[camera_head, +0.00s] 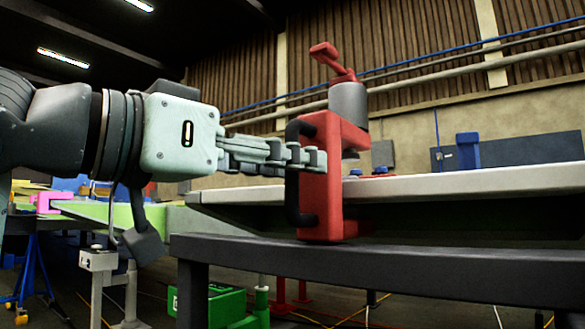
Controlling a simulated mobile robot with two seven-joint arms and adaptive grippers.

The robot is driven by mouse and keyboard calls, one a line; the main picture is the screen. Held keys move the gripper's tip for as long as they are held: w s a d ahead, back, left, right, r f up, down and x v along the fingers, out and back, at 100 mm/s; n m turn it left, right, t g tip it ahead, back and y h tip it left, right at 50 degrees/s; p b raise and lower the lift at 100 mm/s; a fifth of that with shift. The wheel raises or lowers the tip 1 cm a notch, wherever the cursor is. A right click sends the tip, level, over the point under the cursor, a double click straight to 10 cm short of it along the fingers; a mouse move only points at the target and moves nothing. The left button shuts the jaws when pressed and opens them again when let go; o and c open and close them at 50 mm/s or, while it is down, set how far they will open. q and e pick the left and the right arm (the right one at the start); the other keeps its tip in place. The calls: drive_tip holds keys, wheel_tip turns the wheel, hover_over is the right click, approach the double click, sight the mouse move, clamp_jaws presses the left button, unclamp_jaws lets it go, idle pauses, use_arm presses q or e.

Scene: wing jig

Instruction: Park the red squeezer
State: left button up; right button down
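The red squeezer (323,205) is upright in the middle of the head view. It has a red C-shaped body, a black handle (301,207) on its left side, a grey cylinder (348,101) on top and a red lever above that. My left gripper (308,158) comes in from the left, with its fingers level and their tips across the middle of the black handle. The far finger is hidden, so I cannot tell whether they grip it. The squeezer's lower end meets the dark beam in the picture; contact is unclear. My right gripper is not in view.
A long pale panel (470,183) runs to the right behind the squeezer. A dark beam (400,269) crosses in front below it. A blue clamp-like part (467,150) stands farther back. A green box (212,303) is on the floor below; a pink part (47,202) is at left.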

use_arm(q)
drive_tip(key=shift+w+d, duration=0.25)
clamp_jaws()
idle(0.3)
